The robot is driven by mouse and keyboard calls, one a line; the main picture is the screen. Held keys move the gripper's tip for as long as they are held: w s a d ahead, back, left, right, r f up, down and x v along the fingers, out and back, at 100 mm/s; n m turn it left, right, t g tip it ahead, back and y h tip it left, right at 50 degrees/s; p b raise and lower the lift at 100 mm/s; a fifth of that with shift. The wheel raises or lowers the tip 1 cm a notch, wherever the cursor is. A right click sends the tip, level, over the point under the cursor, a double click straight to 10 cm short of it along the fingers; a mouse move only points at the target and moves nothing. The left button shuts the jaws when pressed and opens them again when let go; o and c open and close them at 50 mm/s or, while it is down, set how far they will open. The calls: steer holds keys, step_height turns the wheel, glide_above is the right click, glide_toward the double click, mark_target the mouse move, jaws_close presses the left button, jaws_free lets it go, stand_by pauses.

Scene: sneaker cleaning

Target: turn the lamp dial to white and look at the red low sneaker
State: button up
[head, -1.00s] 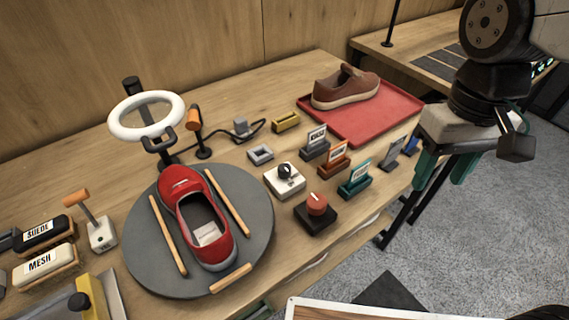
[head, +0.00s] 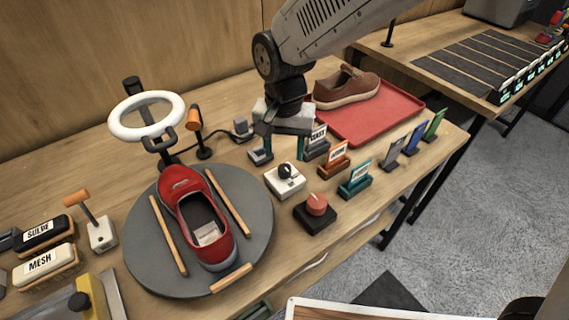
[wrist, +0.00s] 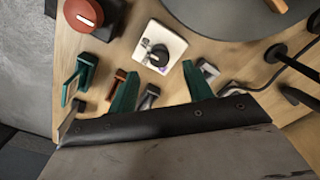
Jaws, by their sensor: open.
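The red low sneaker (head: 205,222) sits on the round grey turntable (head: 140,255) under the white ring lamp (head: 147,117). A white-based dial with a black knob (head: 286,172) stands right of the turntable; it also shows in the wrist view (wrist: 160,52). A black-based dial with a red knob (head: 317,205) is just in front; it also shows in the wrist view (wrist: 82,13). Which dial works the lamp I cannot tell. My gripper (head: 284,153) is open, its green fingers pointing down behind the white dial. In the wrist view its fingertips (wrist: 160,70) flank the white dial's near edge, apart from the knob.
Small card holders, one orange (head: 334,160) and one teal (head: 354,180), stand right of the dials. A red tray (head: 395,105) holds a brown sneaker (head: 345,88). Brushes marked SUEDE (head: 43,230) and MESH (head: 42,262) lie at left. An orange-topped stand (head: 194,122) is near the lamp.

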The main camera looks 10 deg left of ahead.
mark_target(285, 168)
steer(key=shift+f, duration=2.8)
steer(key=c, duration=1)
